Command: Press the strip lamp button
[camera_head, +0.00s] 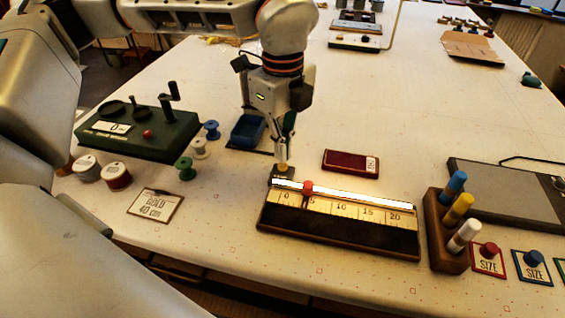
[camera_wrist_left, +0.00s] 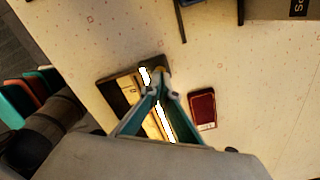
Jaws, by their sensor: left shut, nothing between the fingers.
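The strip lamp (camera_head: 345,193) is a bright white bar along the back edge of a wooden ruler board (camera_head: 340,232). It also glows in the left wrist view (camera_wrist_left: 165,122). A small dark block at its left end carries a yellowish button (camera_head: 283,168). The button shows just past my fingertips in the left wrist view (camera_wrist_left: 160,70). My left gripper (camera_head: 282,160) points down with its fingers shut and empty, right over the block. Its fingertips (camera_wrist_left: 160,92) partly hide the block. I cannot tell whether they touch the button. My right gripper is not in view.
A red slider knob (camera_head: 307,188) sits on the ruler. A dark red booklet (camera_head: 351,163) lies behind it. A marker rack (camera_head: 440,235) stands to the right. A green winder (camera_head: 140,135), thread spools (camera_head: 186,168) and a blue tray (camera_head: 247,132) are to the left.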

